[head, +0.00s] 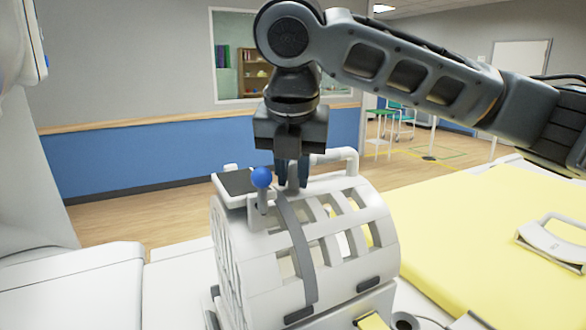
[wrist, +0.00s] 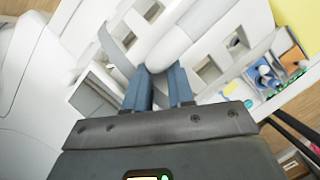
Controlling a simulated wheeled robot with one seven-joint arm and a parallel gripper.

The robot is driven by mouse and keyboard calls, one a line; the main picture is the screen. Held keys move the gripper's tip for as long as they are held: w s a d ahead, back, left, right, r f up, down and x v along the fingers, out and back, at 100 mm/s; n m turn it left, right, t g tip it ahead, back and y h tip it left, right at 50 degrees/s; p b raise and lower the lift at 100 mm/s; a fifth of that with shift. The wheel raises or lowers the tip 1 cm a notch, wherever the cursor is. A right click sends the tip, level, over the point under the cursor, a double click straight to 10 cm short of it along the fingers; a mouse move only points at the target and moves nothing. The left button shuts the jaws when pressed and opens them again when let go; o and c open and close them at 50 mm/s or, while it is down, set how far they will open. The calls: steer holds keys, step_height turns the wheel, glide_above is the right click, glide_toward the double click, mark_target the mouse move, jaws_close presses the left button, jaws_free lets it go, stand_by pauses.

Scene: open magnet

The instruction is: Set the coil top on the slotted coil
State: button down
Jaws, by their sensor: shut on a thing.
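The white slotted coil (head: 292,262) is a barrel-shaped cage with a grey band over it, on the white bed. A white curved handle tube (head: 347,155) shows at its top, behind the fingers. My gripper (head: 292,184) points down at the top of the cage. In the wrist view its blue fingers (wrist: 158,78) are close together at a white bar (wrist: 180,45) over the slots. The fingers hide the gripped part. I cannot tell where the coil top ends and the lower coil begins, or whether the two are fully seated.
A blue ball knob (head: 262,177) and a dark panel (head: 237,182) sit beside the fingers. A yellow mattress (head: 455,235) with a white bracket (head: 552,240) lies at right. A tray of small items (wrist: 262,82) shows in the wrist view. The scanner housing (head: 30,170) stands at left.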

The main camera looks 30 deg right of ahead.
steer(key=shift+f, duration=0.45)
stand_by(0.3)
steer(key=c, duration=0.9)
jaws_free()
steer(key=shift+f, duration=0.15)
steer(key=b+v, duration=0.1)
steer(key=v, duration=0.7)
